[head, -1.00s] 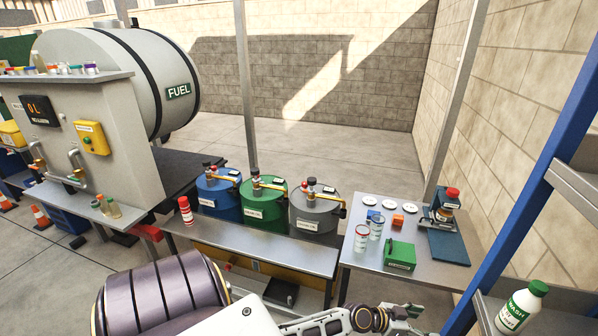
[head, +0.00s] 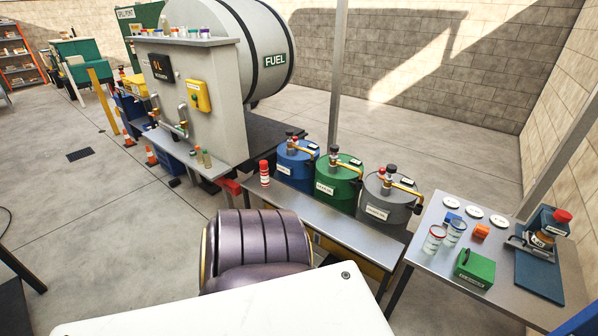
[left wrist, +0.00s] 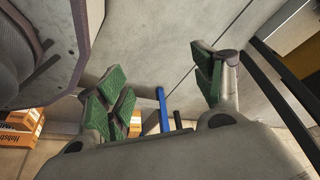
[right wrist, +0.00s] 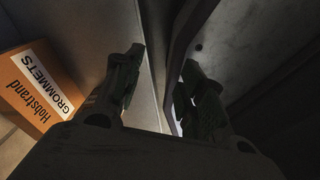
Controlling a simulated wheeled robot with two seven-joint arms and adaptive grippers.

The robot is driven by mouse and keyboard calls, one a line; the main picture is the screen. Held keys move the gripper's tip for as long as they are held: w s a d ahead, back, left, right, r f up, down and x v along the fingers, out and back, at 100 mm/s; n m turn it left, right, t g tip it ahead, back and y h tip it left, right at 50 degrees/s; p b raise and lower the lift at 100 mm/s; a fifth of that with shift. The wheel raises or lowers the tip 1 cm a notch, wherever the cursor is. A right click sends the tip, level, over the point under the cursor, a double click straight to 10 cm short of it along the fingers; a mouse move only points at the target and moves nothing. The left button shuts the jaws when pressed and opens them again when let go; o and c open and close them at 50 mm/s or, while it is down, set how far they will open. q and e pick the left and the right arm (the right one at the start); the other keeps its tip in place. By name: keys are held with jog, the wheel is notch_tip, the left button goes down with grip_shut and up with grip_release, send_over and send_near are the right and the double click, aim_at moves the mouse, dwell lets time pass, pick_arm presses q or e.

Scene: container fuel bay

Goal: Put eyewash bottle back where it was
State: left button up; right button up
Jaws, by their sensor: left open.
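No eyewash bottle shows in any current view. In the left wrist view my left gripper (left wrist: 162,88) is open, its green-padded fingers wide apart with nothing between them. In the right wrist view my right gripper (right wrist: 160,82) has its dark fingers apart. No bottle is between them; the edge of a grey panel shows in the gap, and I cannot tell how close it is. Neither gripper shows in the head view.
A grommets box (right wrist: 38,88) is beside my right gripper. Open floor lies left.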

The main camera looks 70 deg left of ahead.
pick_arm(q)
jog(key=s+f+g, duration=0.1)
jog(key=s+f, duration=0.1)
jog(key=s, duration=0.6)
jog(key=s+a+f+g, duration=0.1)
jog(key=s+f, duration=0.2)
jog(key=s, duration=0.6)
jog(key=shift+s+f+g+y, duration=0.25)
jog(key=shift+f+g+y, duration=0.1)
jog(key=shift+g+y, duration=0.05)
pick_arm(e)
jog(key=shift+s, duration=0.2)
